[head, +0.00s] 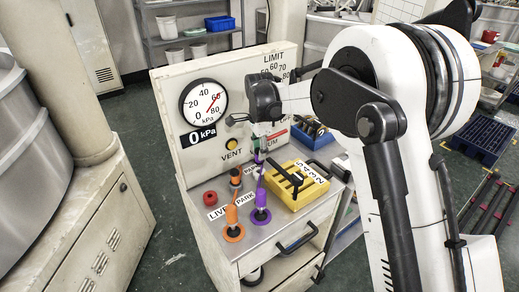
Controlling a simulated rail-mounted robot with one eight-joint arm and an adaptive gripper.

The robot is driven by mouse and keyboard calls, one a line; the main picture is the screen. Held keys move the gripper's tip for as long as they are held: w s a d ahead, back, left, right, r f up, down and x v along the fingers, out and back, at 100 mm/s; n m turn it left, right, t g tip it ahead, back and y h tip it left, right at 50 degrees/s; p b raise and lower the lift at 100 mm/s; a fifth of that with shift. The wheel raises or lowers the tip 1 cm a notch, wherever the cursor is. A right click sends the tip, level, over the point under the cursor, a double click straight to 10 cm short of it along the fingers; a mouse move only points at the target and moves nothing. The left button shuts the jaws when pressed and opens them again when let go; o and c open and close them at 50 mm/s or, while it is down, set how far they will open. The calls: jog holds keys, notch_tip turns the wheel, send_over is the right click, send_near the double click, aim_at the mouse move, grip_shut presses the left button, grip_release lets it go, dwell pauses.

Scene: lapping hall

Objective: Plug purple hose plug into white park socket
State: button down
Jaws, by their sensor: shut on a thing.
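My gripper (260,142) is above the bench top, in front of the gauge panel. It is shut on the upper end of the purple hose plug (258,157). The purple hose (262,196) runs down from there to a purple ring (261,216) on the bench top. A PARK label (243,198) lies behind the hoses. I cannot make out the white park socket; the hoses and gripper cover much of that area. An orange hose (232,214) stands to the left, with a dark, orange-banded end (236,179) near the LIVE label (216,212).
A yellow box (298,193) with a black handle stands right of the purple hose. A red knob (124,188) is at the bench's left. The gauge panel (170,90) rises behind, its dial (203,103) above a 0 kPa display. A blue bin (313,134) is behind right.

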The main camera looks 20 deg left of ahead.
jog(key=shift+f, duration=0.6)
jog(key=shift+b, duration=0.9)
dwell(1.3)
jog(key=shift+f+b, duration=1.25)
jog(key=shift+f, duration=0.4)
jog(key=c, duration=1.4)
grip_release()
jog(key=shift+o, duration=0.2)
jog(key=shift+r, duration=0.1)
notch_tip(320, 180, up, 12)
jog(key=shift+f, duration=0.1)
